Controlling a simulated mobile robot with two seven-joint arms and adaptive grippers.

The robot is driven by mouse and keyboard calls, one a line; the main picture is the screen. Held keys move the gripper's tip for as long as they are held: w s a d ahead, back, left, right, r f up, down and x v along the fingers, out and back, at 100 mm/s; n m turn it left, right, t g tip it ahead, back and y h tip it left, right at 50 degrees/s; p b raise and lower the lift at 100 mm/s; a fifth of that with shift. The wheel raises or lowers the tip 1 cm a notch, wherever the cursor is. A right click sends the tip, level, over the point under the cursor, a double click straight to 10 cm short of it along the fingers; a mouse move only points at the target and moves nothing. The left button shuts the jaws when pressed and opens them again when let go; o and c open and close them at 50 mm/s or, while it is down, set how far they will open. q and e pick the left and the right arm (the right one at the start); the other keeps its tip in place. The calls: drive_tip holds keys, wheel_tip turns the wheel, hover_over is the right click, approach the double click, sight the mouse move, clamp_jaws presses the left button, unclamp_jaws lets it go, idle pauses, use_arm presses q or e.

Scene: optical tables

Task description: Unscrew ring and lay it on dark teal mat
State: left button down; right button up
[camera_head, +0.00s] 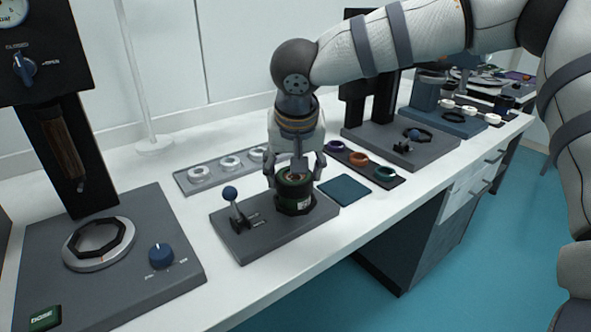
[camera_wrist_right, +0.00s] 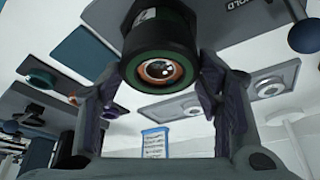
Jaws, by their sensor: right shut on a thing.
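A dark cylindrical mount (camera_head: 295,205) stands on a grey base plate (camera_head: 240,245). A dark green ring (camera_head: 288,187) sits at its top; it also shows in the right wrist view (camera_wrist_right: 187,62), around an orange-rimmed lens (camera_wrist_right: 160,71). My right gripper (camera_head: 293,177) points down over the mount, with one finger on each side, shut on the ring. In the right wrist view its fingers (camera_wrist_right: 160,80) flank the ring. The dark teal mat (camera_head: 343,189) lies bare on the table, just right of the base plate. My left gripper is not in view.
A blue-knobbed lever (camera_head: 231,195) stands on the same base, left of the mount. A tray with white rings (camera_head: 200,173) lies behind. A dark tray with coloured rings (camera_head: 384,173) lies beyond the mat. A larger press-like stand (camera_head: 180,265) is at left.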

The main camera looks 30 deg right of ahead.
drive_tip(key=n+y, duration=0.1)
drive_tip(key=n, duration=0.2)
drive_tip(key=shift+w+t, duration=0.15)
drive_tip(key=shift+t, duration=0.15)
drive_tip(key=o, duration=0.7)
drive_tip(key=shift+r, duration=0.1)
drive_tip(key=o, duration=0.5)
drive_tip(key=shift+w+a, duration=0.15)
drive_tip(key=shift+w, duration=0.05)
drive_tip(key=shift+s, duration=0.1)
drive_tip(key=shift+c, duration=0.9)
